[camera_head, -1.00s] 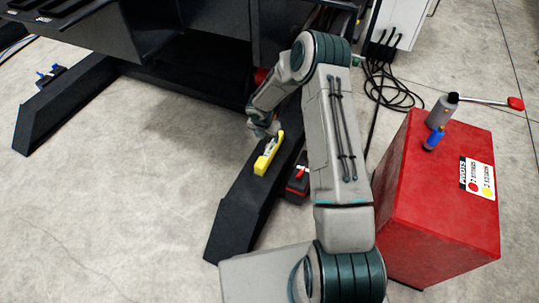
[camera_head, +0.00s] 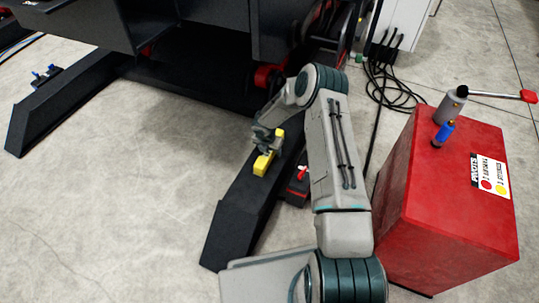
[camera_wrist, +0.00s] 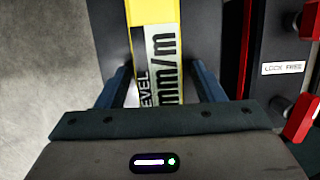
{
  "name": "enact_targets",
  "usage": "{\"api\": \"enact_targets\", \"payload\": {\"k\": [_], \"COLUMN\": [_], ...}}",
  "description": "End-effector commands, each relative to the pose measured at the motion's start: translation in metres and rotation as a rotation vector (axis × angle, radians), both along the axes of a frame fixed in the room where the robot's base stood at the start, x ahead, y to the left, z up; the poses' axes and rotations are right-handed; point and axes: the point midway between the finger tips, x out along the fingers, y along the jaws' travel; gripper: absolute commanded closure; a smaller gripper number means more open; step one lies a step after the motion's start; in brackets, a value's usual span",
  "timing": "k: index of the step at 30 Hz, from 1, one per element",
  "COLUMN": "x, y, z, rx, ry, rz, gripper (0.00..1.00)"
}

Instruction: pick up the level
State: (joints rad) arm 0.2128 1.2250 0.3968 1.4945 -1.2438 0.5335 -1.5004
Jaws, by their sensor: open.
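The level is a yellow bar (camera_head: 262,165) lying on the dark sloping leg of the positioner (camera_head: 232,215) in the head view. In the wrist view the level (camera_wrist: 154,12) runs up the middle, with a label reading "LEVEL" and "mm/m". My gripper (camera_head: 268,145) is at the level in the head view and hides part of its middle. In the wrist view my gripper (camera_wrist: 160,85) is open, with one blue finger on each side of the level and a visible gap to it. The level's near end is hidden behind the gripper body.
A black and red device (camera_head: 298,186) sits close on the right of the leg; its red parts and a "LOCK FREE" label (camera_wrist: 283,68) show in the wrist view. A red cabinet (camera_head: 425,210) stands at the right, with a grey bottle (camera_head: 449,108) and a blue item (camera_head: 444,133) on top.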

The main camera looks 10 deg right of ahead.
Motion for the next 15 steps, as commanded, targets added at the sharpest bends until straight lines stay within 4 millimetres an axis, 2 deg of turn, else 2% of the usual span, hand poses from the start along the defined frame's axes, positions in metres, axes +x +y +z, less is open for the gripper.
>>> {"api": "enact_targets", "payload": {"k": [1,7,8,14,15], "x": [0.0011,0.0017,0.0017,0.0015,0.0022], "y": [-0.0006,-0.0010,-0.0010,-0.0009,-0.0009], "z": [-0.0054,-0.0036,-0.0036,-0.0037,-0.0027], "rx": [0.001,-0.001,-0.001,-0.001,0.000], "ry": [-0.001,-0.001,-0.001,-0.001,-0.002], "rz": [-0.001,0.000,0.000,0.000,0.000], "gripper": [0.38,0.38,0.44,0.99,1.00]}}
